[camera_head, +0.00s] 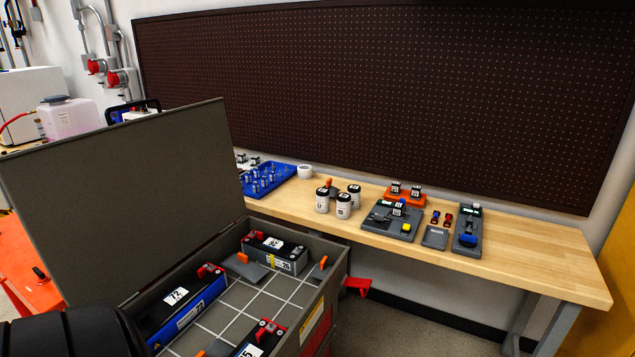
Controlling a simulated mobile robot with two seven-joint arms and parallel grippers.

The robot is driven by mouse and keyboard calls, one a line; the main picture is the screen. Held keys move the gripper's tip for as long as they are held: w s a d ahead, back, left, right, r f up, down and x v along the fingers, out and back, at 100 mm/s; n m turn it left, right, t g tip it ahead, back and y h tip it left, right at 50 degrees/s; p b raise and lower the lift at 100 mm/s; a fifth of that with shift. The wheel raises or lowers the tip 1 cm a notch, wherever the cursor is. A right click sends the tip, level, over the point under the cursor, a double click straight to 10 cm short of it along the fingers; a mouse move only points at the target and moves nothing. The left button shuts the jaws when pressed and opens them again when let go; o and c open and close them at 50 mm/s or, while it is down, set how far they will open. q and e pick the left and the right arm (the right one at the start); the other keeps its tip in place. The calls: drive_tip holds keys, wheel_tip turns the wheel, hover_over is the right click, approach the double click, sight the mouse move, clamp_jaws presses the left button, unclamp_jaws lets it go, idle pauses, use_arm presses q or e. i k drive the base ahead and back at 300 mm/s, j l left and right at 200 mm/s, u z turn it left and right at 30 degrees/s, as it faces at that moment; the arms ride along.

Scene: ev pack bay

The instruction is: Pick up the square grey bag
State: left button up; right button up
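No thing in view is plainly a bag. A small flat square grey item (435,238) lies on the wooden workbench (545,273), between a grey device with a yellow button (390,220) and a grey device with a blue part (467,228). It is too small to tell whether it is a bag. Another flat grey piece (244,267) lies inside the open grey case (335,272), beside the battery modules. Neither of my grippers shows in the head view.
The case's raised lid (120,190) hides the bench's left part. The case holds a blue module (185,305) and a grey module (274,253). White jars (322,200) and a blue rack (268,178) stand on the bench. The bench's right end is clear.

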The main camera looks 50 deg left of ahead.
sight(335, 190)
drive_tip(key=i+u, duration=0.3)
drive_tip(key=u, duration=0.15)
drive_tip(key=i+l+u, duration=0.1)
drive_tip(key=i+u, duration=0.3)
drive_tip(key=i+l+u, duration=0.15)
drive_tip(key=u, duration=0.3)
drive_tip(key=i+l+u, duration=0.2)
drive_tip(key=u, duration=0.2)
drive_tip(key=i+l+u, duration=0.4)
drive_tip(key=l, duration=0.35)
